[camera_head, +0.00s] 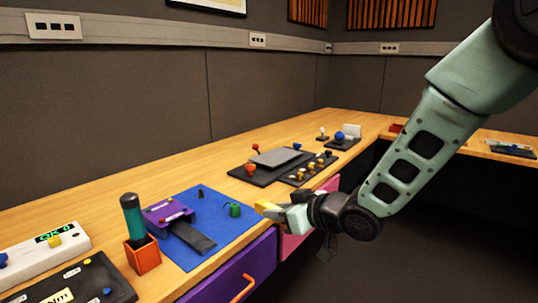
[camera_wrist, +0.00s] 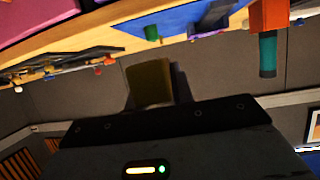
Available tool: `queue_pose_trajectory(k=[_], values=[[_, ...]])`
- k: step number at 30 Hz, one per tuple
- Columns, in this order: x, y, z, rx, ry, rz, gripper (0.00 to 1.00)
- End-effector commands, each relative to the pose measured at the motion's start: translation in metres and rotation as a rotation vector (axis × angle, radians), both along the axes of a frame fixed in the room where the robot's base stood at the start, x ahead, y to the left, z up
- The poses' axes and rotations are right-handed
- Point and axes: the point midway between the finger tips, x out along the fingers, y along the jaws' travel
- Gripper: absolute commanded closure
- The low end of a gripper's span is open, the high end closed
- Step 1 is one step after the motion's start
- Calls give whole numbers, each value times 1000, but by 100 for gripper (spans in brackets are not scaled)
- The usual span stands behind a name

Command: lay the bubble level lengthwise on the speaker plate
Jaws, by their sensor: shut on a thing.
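My gripper (camera_head: 279,210) is shut on a small yellow piece, which I take to be the bubble level (camera_head: 266,206). It is in the air by the front edge of the bench, right of the blue mat. In the wrist view an olive-yellow block (camera_wrist: 149,80) shows at the jaws with a dark finger beside it; its far parts and vial cannot be made out. A flat grey plate (camera_head: 275,157) lies on a dark panel farther back, apart from my gripper. It may be the speaker plate; its top looks bare.
The blue mat (camera_head: 235,243) holds a purple device (camera_head: 168,213) and a green piece (camera_head: 234,210). An orange holder (camera_head: 143,257) with a teal-handled tool stands left. Knobs (camera_head: 310,170) and a red-topped lever (camera_head: 256,149) stand near the grey plate. A blue ball unit (camera_head: 341,138) sits behind.

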Motion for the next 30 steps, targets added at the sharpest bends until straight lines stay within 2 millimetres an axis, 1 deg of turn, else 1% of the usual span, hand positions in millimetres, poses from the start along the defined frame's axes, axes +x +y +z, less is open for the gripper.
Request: queue_pose_trajectory(k=[5,8,11,14,17,18,20,21,24,27,30], values=[[10,-23,-27,-2,2,-75,100],[15,-40,-45,-4,4,-130,100],[20,-62,-66,-5,4,-198,100],[25,-91,-93,-7,6,-288,100],[26,-133,-126,-9,7,-409,100],[25,-151,-139,-10,7,-460,100],[22,-177,-156,-9,6,-530,100],[20,-193,-166,-10,5,-572,100],[12,-227,-184,-6,2,-660,100],[4,-254,-198,-5,1,-726,100],[-4,-276,-207,-5,0,-777,100]])
